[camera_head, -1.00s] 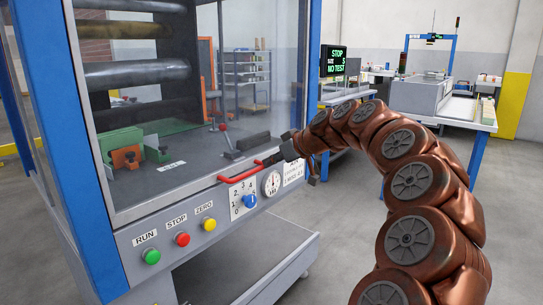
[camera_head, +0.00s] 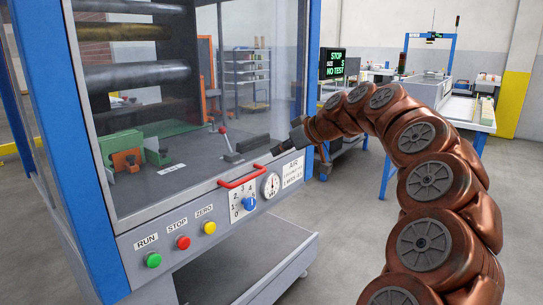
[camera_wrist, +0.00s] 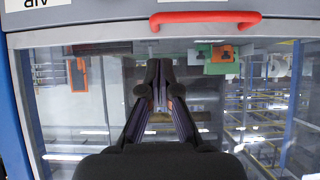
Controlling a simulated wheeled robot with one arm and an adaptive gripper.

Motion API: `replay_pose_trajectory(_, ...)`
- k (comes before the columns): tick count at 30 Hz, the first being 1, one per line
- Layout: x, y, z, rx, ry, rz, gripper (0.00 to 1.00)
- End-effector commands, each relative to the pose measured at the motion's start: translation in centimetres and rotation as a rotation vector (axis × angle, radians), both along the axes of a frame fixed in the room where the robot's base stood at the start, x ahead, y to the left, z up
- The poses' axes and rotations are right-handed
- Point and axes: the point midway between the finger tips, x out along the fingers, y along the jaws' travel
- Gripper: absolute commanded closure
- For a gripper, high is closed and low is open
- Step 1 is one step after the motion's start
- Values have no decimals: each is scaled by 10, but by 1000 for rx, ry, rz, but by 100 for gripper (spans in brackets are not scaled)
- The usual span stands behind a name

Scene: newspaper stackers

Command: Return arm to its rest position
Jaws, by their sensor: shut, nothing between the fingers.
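My gripper (camera_head: 282,147) shows small and dark at the end of my brown arm in the head view. It is in front of the machine's lower right front, just above and right of the red handle (camera_head: 240,178). It looks apart from the handle. In the wrist view, its dark fingers (camera_wrist: 159,70) are together with nothing between them. The wrist view appears upside down, with the red handle (camera_wrist: 206,20) along the top, beyond the fingertips. The clear window (camera_wrist: 80,130) lies behind the fingers.
The machine has a blue frame (camera_head: 88,150) and a panel with green (camera_head: 153,260), red (camera_head: 183,242) and yellow (camera_head: 209,227) buttons. A blue dial (camera_head: 250,203) and a gauge (camera_head: 270,185) sit under the handle. A workbench (camera_head: 455,118) stands behind my arm. Grey floor (camera_head: 345,225) is open between.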

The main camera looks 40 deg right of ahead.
Motion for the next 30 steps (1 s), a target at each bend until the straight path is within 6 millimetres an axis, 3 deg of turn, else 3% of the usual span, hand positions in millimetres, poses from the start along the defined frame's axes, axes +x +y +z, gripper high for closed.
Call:
replay_pose_trajectory(3, -19, -4, 17, -1, -3, -1, 100)
replay_pose_trajectory(12, -52, -12, 38, -2, -2, -1, 100)
replay_pose_trajectory(23, -57, -12, 41, -1, 1, 2, 100)
replay_pose_trajectory(26, -55, 2, 49, 3, 16, 19, 100)
replay_pose_trajectory(30, -50, 50, 69, 15, 76, 73, 100)
